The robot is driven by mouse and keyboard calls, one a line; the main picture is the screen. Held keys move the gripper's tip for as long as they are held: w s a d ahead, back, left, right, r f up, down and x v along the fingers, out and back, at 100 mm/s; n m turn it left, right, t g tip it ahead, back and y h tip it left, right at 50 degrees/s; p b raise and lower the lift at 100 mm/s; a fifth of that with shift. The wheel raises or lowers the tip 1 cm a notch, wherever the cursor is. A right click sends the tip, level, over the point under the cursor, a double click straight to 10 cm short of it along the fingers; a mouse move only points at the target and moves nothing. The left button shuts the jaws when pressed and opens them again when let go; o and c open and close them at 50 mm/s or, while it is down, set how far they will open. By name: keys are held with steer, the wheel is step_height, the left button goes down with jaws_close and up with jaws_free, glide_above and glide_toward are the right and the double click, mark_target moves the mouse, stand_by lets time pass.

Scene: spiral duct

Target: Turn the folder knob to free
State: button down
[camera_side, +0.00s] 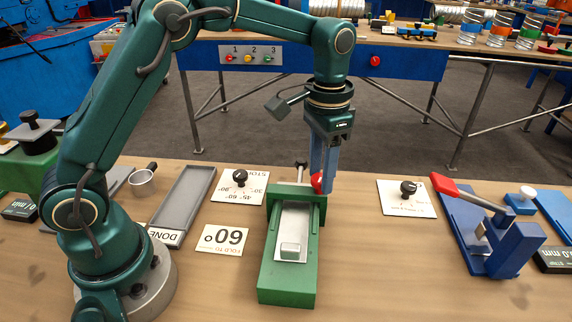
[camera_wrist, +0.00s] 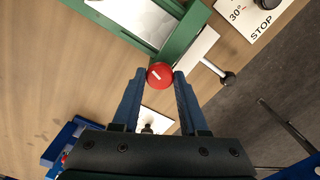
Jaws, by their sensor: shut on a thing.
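The green folder (camera_side: 287,285) stands on the wooden bench in the middle of the side view, with a grey metal strip and a small light block in its bed. Its round red knob (camera_side: 317,182) is at the far right corner. In the wrist view the red knob (camera_wrist: 160,75) shows a short white mark, slanted across its face. My gripper (camera_side: 323,188) points down at the knob, its blue fingers partly hiding it in the side view. In the wrist view my gripper (camera_wrist: 160,79) has its fingertips on both sides of the knob, shut on it.
A black-handled lever (camera_wrist: 226,77) sticks out beside the knob. Another dial card (camera_side: 407,198) and a blue tool with a red handle (camera_side: 490,230) stand right.

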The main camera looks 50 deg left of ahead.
steer(key=shift+n, duration=1.6)
steer(key=shift+c, duration=2.2)
jaws_free()
steer(key=shift+r, duration=2.6)
